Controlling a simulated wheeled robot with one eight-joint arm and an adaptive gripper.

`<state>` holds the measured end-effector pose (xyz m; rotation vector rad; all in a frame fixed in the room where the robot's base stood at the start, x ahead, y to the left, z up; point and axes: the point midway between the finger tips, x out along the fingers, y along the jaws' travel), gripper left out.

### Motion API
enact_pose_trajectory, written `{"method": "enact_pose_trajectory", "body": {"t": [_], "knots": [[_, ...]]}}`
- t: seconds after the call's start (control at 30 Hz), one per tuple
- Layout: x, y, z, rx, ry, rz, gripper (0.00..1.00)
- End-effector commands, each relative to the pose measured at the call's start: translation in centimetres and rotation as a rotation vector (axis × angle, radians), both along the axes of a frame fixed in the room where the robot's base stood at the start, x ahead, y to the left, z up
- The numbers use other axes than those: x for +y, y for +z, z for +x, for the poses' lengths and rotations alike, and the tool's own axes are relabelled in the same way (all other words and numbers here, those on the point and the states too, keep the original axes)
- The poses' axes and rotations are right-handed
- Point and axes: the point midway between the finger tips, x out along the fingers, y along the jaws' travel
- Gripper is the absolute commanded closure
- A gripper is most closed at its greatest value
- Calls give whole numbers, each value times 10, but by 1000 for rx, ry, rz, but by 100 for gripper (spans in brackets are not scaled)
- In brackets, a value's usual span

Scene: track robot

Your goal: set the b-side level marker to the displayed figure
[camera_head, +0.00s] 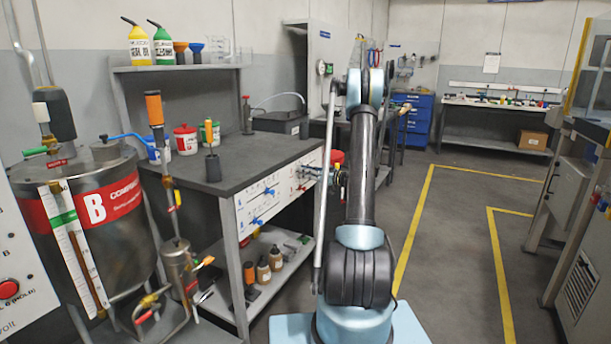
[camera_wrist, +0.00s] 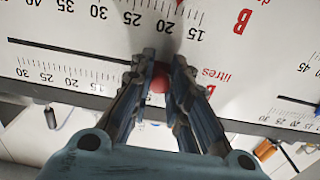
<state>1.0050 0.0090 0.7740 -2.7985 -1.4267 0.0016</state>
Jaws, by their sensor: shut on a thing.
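The red ball-shaped knob of a level marker (camera_wrist: 159,84) sits between my fingertips in the wrist view. My gripper (camera_wrist: 160,70) is shut on it from both sides, close to a white scale panel (camera_wrist: 225,60). The panel carries black tick scales, a dark slot (camera_wrist: 65,50) and a red letter B, all appearing upside down. My fingers hide the marks right at the knob, so its exact reading cannot be told. In the head view my gripper (camera_head: 318,174) is at the right end of the bench's white front panel (camera_head: 242,217). I cannot make out a displayed figure.
A grey bench (camera_head: 250,157) stands above a lower shelf with several bottles. Steel tank B (camera_head: 130,225) with its white level gauge (camera_head: 68,245) stands at left. Blue handles (camera_head: 258,220) stick out of the panel. Yellow-lined floor (camera_head: 440,240) is open at right.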

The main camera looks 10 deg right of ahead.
Motion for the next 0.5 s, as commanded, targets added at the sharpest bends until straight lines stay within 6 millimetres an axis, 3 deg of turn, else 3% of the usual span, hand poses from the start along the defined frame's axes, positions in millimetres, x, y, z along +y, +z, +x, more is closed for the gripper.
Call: {"method": "enact_pose_trajectory", "body": {"t": [0.13, 0.5], "knots": [[-11, 0, 16, 0, -1, 0, 100], [-61, 0, 84, 0, -1, 0, 100]]}}
